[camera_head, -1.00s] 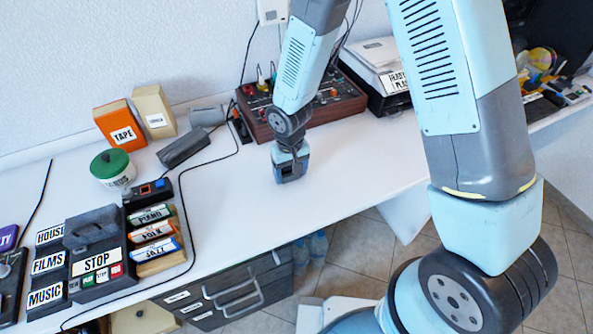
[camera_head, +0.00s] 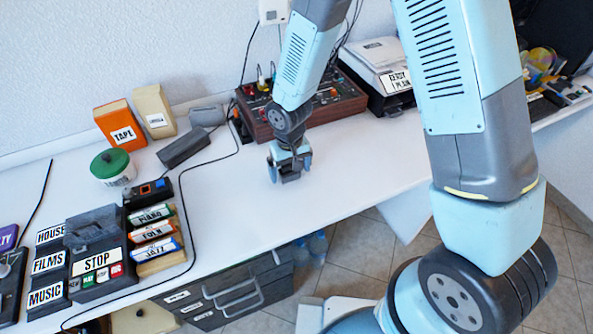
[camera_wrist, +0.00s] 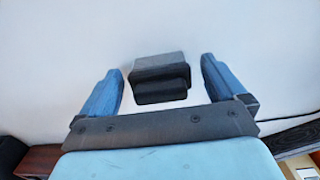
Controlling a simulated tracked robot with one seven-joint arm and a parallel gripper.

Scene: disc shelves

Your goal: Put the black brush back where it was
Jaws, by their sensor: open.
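The black brush (camera_wrist: 162,84) lies on the white tabletop between the two blue fingers of my gripper (camera_wrist: 163,70) in the wrist view. It has a black body and a grey strip along its far side. Clear white gaps show between the brush and each finger, so neither finger touches it. In the head view my gripper (camera_head: 290,166) points down at the middle of the table with its fingers spread. The brush (camera_head: 291,178) shows there only as a small dark patch, mostly hidden by the gripper.
Two dark grey blocks (camera_head: 184,148) lie to the left, near the orange TAPE box (camera_head: 121,124) and a green-lidded pot (camera_head: 112,166). A cable (camera_head: 213,165) crosses the table. A wooden-sided mixer (camera_head: 335,103) stands behind. The white table around my gripper is clear.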

